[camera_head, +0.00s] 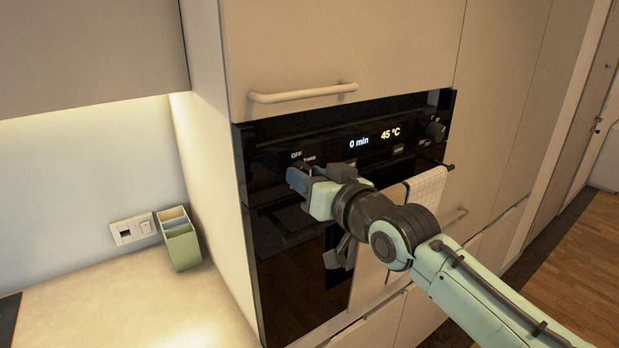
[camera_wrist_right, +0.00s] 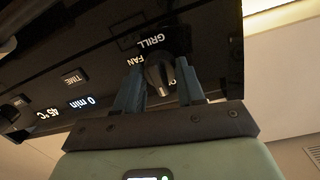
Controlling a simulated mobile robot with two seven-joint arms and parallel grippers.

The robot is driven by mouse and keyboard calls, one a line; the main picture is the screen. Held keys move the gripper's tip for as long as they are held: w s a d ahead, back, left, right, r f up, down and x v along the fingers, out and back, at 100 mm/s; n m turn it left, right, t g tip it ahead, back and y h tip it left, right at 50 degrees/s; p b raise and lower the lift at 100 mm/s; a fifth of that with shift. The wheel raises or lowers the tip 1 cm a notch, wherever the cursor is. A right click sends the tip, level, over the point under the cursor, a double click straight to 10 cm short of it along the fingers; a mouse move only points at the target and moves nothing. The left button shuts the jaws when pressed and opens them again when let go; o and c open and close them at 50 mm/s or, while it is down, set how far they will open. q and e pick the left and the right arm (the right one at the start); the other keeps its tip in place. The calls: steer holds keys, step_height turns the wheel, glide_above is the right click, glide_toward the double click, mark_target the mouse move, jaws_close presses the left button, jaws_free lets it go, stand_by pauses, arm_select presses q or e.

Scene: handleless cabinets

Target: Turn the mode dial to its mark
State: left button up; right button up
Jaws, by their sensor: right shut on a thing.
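The mode dial (camera_wrist_right: 158,75) is a dark round knob on the black oven panel, with a pale line across its face. In the right wrist view it sits between the two blue fingers of my right gripper (camera_head: 300,180), which is shut on it. Labels GRILL and FAN show beside the dial in that view; another label is partly covered by a finger. In the head view an OFF label shows just above the gripper, and the dial is hidden behind the fingers. My left gripper is not in view.
The oven display (camera_head: 372,139) reads 0 min and 45 °C. A second knob (camera_head: 435,130) is at the panel's right end. A checked towel (camera_head: 426,190) hangs below it. A green container (camera_head: 180,243) stands on the counter (camera_head: 110,305) at left.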

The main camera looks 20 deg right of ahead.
steer(key=o, duration=1)
steer(key=shift+o, duration=0.2)
steer(key=shift+s+d, duration=0.15)
steer(key=shift+s, duration=0.35)
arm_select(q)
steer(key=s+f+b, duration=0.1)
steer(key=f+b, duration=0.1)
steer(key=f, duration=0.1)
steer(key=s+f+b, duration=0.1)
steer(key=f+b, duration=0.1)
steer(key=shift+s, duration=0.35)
arm_select(e)
steer(key=v, duration=1.2)
steer(key=shift+s, duration=0.2)
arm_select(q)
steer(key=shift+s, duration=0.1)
